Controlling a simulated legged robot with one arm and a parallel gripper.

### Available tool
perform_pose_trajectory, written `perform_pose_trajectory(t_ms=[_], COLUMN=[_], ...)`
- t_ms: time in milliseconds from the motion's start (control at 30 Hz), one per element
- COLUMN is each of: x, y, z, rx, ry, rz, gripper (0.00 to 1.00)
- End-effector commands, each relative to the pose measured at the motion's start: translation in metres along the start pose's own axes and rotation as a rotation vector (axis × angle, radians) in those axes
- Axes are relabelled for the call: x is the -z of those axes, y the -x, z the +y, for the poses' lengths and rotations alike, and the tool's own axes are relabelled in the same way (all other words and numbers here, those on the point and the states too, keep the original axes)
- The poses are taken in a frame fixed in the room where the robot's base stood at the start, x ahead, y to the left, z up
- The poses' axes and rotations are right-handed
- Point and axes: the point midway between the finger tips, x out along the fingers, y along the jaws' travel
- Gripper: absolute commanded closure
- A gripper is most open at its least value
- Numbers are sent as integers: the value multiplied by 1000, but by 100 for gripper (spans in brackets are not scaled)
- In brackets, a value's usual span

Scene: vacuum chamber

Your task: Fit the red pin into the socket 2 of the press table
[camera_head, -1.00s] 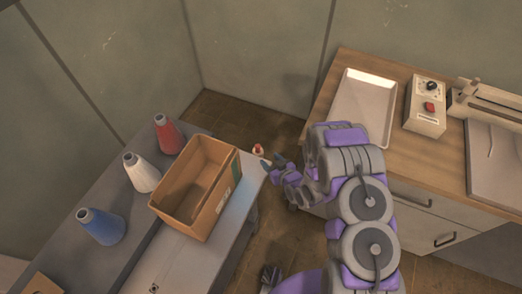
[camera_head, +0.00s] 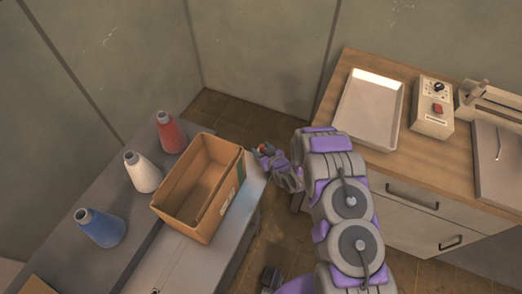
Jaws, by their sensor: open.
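A small red pin (camera_head: 261,149) shows at the far right corner of the grey table, past the cardboard box. My gripper (camera_head: 260,154) is open at the pin, with its fingers beside or around it. The fingers hide most of the pin, and I cannot tell whether they touch it. A small dark mark (camera_head: 156,291) shows on the pale table top at the bottom edge. I cannot make out which spot is socket 2.
An open cardboard box (camera_head: 223,205) stands close left of my gripper. At right, a wooden-topped cabinet (camera_head: 423,168) bears a metal tray (camera_head: 369,112) and a control box (camera_head: 433,108).

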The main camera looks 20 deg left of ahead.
Motion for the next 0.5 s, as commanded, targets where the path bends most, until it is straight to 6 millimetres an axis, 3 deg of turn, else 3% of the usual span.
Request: perform_pose_trajectory(t_ms=[167, 500], x=[-1, -1], y=[4, 3], z=[3, 2], rx=[1, 0], ry=[-4, -2], rz=[1, -2], gripper=[46, 78])
